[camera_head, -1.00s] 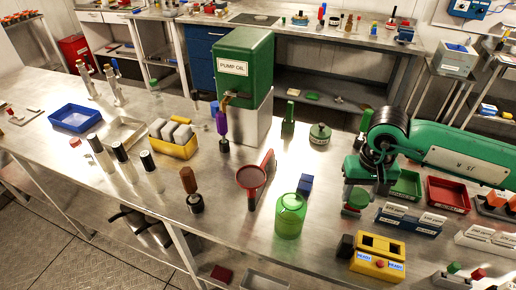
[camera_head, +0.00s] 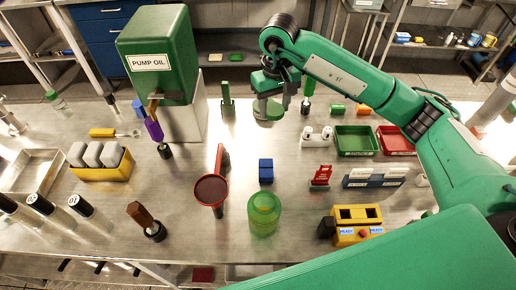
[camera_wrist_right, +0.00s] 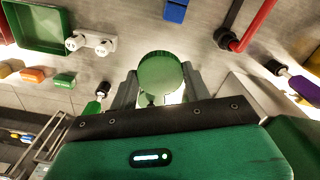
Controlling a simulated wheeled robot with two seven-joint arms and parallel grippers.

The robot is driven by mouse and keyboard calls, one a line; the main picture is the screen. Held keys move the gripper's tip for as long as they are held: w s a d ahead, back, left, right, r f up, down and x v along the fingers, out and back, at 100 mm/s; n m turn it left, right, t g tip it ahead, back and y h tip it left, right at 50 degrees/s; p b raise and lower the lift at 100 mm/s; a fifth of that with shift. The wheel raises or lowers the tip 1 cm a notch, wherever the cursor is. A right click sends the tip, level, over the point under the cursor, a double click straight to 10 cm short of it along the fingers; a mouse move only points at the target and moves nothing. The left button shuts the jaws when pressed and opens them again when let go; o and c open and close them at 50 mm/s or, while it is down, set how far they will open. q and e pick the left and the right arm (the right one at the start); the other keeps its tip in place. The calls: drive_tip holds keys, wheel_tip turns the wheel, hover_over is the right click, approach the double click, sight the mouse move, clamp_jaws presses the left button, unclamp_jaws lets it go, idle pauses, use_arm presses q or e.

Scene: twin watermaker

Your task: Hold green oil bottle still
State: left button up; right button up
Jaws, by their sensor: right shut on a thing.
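My right gripper (camera_head: 268,97) is at the back of the steel table, pointing down, with its fingers on both sides of a round green-topped container (camera_head: 268,110). In the right wrist view the same round green top (camera_wrist_right: 160,72) lies between the fingers (camera_wrist_right: 155,95); its lower body is mostly hidden. My left gripper is not in view.
The pump oil tank (camera_head: 157,58) stands at the back left. A red funnel (camera_head: 211,190) and a blue block (camera_head: 265,170) are in the middle. Green (camera_head: 356,140) and red trays (camera_head: 394,140) lie right. A yellow box (camera_head: 357,225) is at the front right.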

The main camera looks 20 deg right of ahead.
drive_tip(key=p, duration=0.2)
hover_over(272, 155)
wheel_tip(272, 155, down, 6)
wheel_tip(272, 155, down, 7)
drive_tip(key=shift+r+p, duration=0.1)
drive_tip(key=shift+p, duration=0.65)
drive_tip(key=shift+f, duration=0.65)
wheel_tip(272, 155, down, 4)
drive_tip(key=shift+r+p, duration=0.1)
drive_tip(key=shift+p, duration=0.55)
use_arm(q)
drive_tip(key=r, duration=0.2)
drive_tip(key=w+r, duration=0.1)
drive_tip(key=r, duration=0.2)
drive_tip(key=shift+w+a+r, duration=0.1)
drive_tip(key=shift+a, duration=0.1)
use_arm(e)
drive_tip(key=shift+f+b, duration=0.2)
drive_tip(key=shift+b, duration=0.1)
drive_tip(key=o, duration=1.1)
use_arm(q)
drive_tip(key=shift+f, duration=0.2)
